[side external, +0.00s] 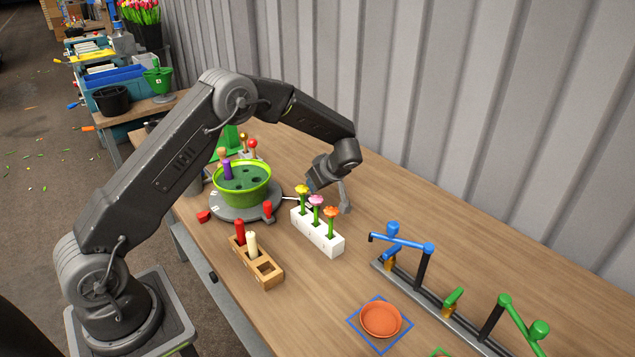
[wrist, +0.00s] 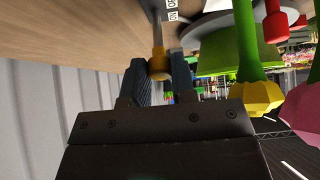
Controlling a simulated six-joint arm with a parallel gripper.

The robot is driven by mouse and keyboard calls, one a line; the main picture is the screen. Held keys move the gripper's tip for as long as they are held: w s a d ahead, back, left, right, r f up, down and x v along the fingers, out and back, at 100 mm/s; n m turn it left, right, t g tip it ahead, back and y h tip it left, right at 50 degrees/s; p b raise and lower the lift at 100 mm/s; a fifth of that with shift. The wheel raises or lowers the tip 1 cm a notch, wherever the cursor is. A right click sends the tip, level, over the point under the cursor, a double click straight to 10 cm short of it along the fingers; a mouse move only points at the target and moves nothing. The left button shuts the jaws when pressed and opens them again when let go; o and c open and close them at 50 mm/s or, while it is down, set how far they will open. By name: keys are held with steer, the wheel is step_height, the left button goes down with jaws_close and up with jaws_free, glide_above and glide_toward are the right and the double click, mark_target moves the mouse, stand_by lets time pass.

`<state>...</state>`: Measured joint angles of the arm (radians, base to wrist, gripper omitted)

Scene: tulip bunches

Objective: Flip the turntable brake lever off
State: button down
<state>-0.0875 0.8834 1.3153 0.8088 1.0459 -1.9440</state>
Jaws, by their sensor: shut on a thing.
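The turntable (side external: 228,211) is a grey disc carrying a green pot (side external: 243,190). Its grey rim (wrist: 205,24) also shows at the top of the wrist view. The brake lever (side external: 291,199) sticks out from the turntable's right side as a thin rod. In the wrist view its rod runs from the top edge to a yellow-orange knob (wrist: 159,66). A white label with dark lettering, partly cut off, lies beside the rod. My gripper (side external: 313,187) is low at the turntable's right. Its two fingers (wrist: 160,72) are shut around the knob.
A white block (side external: 318,238) with yellow, pink and orange flowers stands close in front of my gripper. A wooden holder (side external: 258,266) with red and cream sticks is nearer the front. Blue and green levers on a rail (side external: 430,300) stand right. A corrugated wall runs behind.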

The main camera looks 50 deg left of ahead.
steer(key=c, duration=0.9)
jaws_free()
steer(key=shift+c, duration=0.2)
steer(key=v, duration=1.4)
